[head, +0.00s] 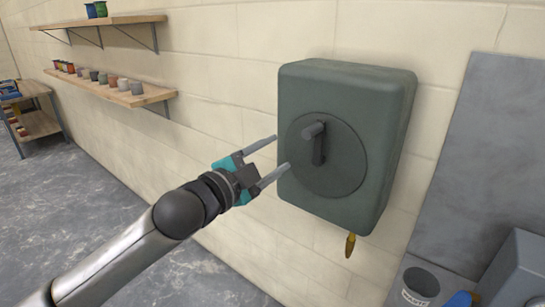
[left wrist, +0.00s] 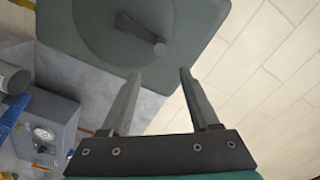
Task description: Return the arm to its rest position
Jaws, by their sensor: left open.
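My left arm reaches in from the lower left of the head view. My left gripper (head: 281,155) is open and empty, with its two fingers spread in front of the left side of a dark green wall box (head: 375,100). The box has a round disc with a grey lever handle (head: 318,145) on its front. In the left wrist view the open fingers (left wrist: 160,75) point toward the box (left wrist: 205,20), and the lever handle (left wrist: 145,33) lies beyond them, with nothing between the fingers. I cannot tell whether a fingertip touches the box. My right gripper is not in view.
Wooden shelves (head: 125,92) with several small pots run along the wall at left. A grey tub (head: 418,285) and a grey machine (head: 520,270) stand at lower right. The machine, with a dial, also shows in the left wrist view (left wrist: 50,125). The floor (head: 60,215) at left is clear.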

